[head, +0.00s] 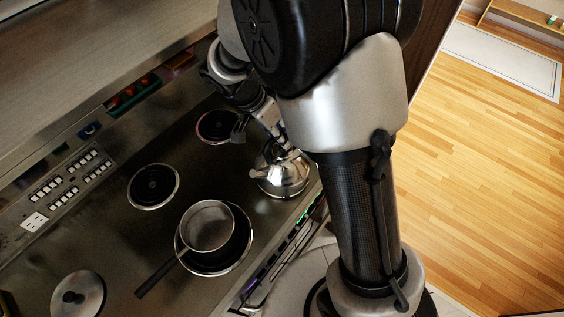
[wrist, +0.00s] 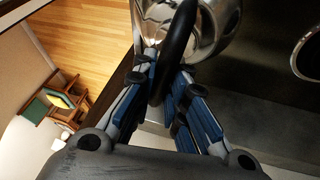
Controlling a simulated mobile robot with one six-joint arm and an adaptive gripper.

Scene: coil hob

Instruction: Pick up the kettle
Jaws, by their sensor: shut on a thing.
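The kettle (head: 283,181) is shiny metal and sits at the right side of the hob in the head view, close to the front edge. My gripper (head: 285,148) is at its top, partly hidden by my arm. In the wrist view, the kettle's metal body (wrist: 210,22) is at the top and its dark curved handle (wrist: 176,55) runs between the fingers. My gripper (wrist: 163,88) is shut on this handle, with blue-padded fingers on both sides. I cannot tell whether the kettle's base touches the hob.
A saucepan (head: 208,226) stands on the front coil, its handle pointing lower left. Two bare coils (head: 154,186) (head: 217,126) lie behind. A round lid (head: 78,295) lies at lower left. A control panel (head: 70,186) runs along the back. Wooden floor (head: 480,150) is open at right.

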